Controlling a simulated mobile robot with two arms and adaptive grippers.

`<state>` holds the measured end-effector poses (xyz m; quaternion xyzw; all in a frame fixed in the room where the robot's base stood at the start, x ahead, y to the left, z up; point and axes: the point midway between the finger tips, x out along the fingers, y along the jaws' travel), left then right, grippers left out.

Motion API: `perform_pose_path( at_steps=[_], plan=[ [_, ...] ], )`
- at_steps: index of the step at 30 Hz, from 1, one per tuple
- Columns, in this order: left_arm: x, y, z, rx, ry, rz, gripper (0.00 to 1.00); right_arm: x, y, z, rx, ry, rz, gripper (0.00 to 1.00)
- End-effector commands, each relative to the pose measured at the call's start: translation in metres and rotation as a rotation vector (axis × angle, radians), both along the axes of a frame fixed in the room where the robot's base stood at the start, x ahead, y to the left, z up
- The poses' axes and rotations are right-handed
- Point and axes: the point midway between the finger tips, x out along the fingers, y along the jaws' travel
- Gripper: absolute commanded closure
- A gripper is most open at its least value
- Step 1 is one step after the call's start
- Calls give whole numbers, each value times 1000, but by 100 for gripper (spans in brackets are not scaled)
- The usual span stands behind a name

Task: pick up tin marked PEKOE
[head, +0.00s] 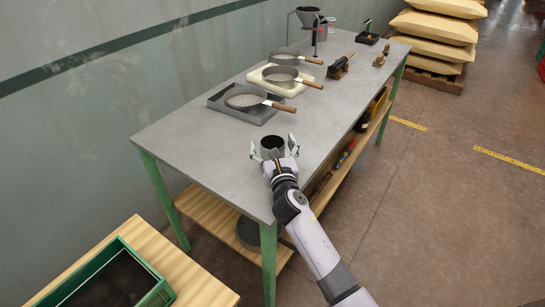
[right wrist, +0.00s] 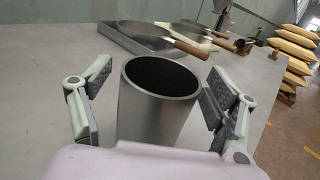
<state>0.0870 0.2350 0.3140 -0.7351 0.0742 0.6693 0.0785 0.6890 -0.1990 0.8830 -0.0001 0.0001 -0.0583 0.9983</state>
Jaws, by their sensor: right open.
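A grey metal tin (head: 272,142) with an open dark top stands upright near the near end of the grey table (head: 205,140). No marking is readable on it, so I cannot tell whether it is the PEKOE tin. My right gripper (head: 273,149) is open, with one finger on each side of the tin. In the right wrist view the tin (right wrist: 155,110) stands between the spread fingers, with visible gaps at both sides. My left gripper is not in view.
Several sieve pans with wooden handles, such as the near one (head: 245,96), sit farther along the table, some on trays. A funnel stand (head: 307,17) is at the back. A green crate (head: 105,275) is at lower left. Sacks (head: 436,27) are piled beyond.

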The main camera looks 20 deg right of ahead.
Motion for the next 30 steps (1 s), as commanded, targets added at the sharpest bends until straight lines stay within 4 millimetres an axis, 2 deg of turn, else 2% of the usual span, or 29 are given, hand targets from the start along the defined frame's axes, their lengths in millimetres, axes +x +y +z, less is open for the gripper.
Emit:
perform_pose_path(
  at_steps=[2, 26, 30],
  plan=[
    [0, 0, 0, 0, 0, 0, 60, 0, 0, 0, 0, 0, 0, 21],
    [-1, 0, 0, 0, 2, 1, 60, 0, 0, 0, 0, 0, 0, 74],
    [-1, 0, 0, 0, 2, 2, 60, 0, 0, 1, 0, -1, 0, 74]
  ],
)
